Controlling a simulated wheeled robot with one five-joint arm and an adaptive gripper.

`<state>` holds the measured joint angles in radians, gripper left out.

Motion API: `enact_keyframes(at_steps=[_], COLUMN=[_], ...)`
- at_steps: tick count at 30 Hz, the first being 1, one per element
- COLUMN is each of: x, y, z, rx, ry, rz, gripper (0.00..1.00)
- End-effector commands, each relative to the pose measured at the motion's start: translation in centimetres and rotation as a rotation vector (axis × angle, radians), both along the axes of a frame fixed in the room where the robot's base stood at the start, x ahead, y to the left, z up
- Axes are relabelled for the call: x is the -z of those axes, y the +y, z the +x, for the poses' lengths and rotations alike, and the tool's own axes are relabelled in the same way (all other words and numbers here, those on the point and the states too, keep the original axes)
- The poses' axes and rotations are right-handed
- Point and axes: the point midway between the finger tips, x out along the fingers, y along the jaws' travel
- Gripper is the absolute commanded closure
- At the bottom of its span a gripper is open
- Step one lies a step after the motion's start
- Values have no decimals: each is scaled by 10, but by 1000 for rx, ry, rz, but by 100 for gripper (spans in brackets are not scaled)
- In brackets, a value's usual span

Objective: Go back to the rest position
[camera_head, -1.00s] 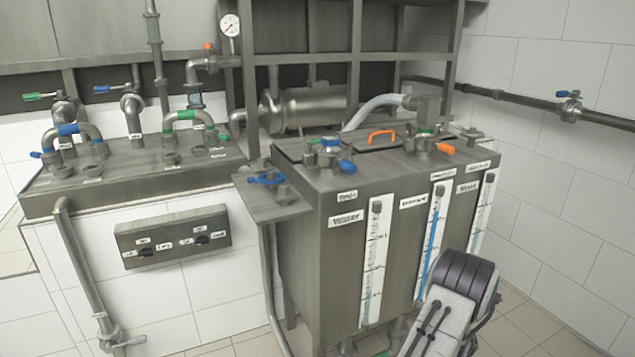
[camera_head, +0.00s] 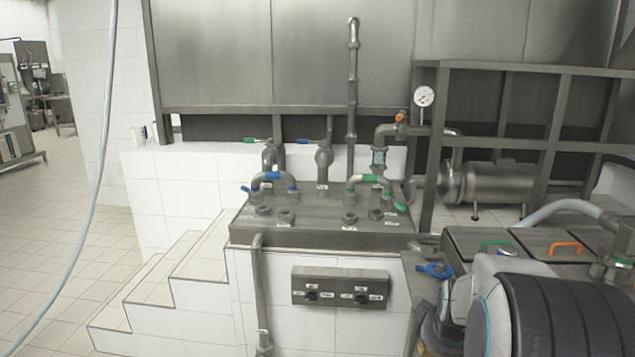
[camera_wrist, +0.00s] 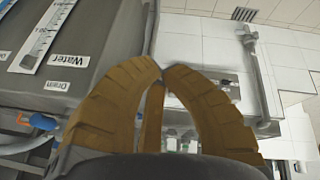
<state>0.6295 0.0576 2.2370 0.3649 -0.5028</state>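My gripper (camera_wrist: 163,68) shows in the wrist view as brown-yellow ribbed fingers that curve together at their tips. It is shut, with nothing seen between the fingers. In the head view my arm fills the lower right, in front of the metal tank (camera_head: 490,240), and hides most of it. In the wrist view the tank side with the "Water" label (camera_wrist: 68,42) and a gauge strip is at the upper left. A blue valve handle (camera_wrist: 43,122) lies left of the fingers, apart from them.
A metal pipe panel (camera_head: 320,238) with blue and green valves tops a white tiled block at the centre. A control box (camera_head: 340,287) is on its front. Tiled steps (camera_head: 165,285) descend left. A hose (camera_head: 103,150) hangs at the left, where the floor (camera_head: 60,235) is open.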

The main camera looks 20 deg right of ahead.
Motion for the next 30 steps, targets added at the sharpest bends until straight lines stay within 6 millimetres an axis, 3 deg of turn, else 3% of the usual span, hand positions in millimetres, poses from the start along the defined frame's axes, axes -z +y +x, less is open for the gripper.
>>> enact_keyframes(at_steps=[1,3,9,12,19,30], x=[-36,-62,-122,-141,-162,-162], y=[31,69,158,187,219,219], z=[-1,-10,-54,-79,-121,-121], rx=[-29,-53,-112,-133,-160,-160], ry=[-4,0,34,55,92,92], rz=[21,56,149,181,223,223], gripper=[100,100,100,100,100,100])
